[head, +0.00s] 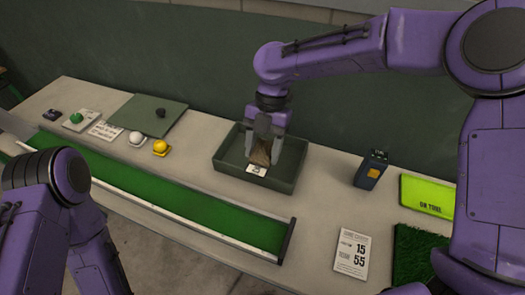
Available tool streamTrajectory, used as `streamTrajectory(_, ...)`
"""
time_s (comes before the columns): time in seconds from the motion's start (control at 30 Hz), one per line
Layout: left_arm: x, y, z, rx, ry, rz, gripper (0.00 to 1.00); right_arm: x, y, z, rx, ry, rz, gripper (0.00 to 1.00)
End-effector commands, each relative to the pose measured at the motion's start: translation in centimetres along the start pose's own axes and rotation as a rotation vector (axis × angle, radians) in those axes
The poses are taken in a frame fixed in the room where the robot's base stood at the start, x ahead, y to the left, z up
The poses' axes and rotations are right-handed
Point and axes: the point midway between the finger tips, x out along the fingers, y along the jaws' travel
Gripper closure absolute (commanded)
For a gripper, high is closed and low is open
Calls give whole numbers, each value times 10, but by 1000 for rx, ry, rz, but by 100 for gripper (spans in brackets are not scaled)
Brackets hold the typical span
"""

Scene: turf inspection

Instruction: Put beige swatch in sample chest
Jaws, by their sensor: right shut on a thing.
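The beige swatch (261,153) is a small brownish-beige piece in the middle of the head view. My right gripper (263,146) comes down from above and is shut on it. Its fingers hide part of the swatch. An open, shallow dark green-grey box (222,161), which looks like the sample chest, lies around and below the gripper. The swatch is seen within the box's outline, but I cannot tell whether it touches the floor of the box. My left arm shows at the lower left; its gripper is out of view.
To the right are a dark blue device (371,169), a lime panel (427,195), a printed card (352,254) and a turf piece (415,255). A green strip (180,196) runs in front; balls (160,146) and a flat board (150,106) lie left.

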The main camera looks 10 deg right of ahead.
Motion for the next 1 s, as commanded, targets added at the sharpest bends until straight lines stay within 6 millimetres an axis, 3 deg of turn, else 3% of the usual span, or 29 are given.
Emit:
streamTrajectory(0.1,-15,-1,-6,0,0,0,31,-1,13,34,2,1,-3,71)
streamTrajectory(0.2,-18,-2,-8,0,0,0,31,17,20,60,3,2,-4,71)
streamTrajectory(0.33,-22,-2,-9,0,0,0,31,30,26,83,2,0,-1,71)
streamTrajectory(0.67,-30,-3,-12,0,0,0,31,65,29,109,2,0,-1,71)
streamTrajectory(0.97,-27,-2,-11,0,0,0,31,69,29,111,3,-1,1,71)
streamTrajectory(1.0,-28,-2,-12,0,0,0,31,69,29,111,3,-1,1,36)
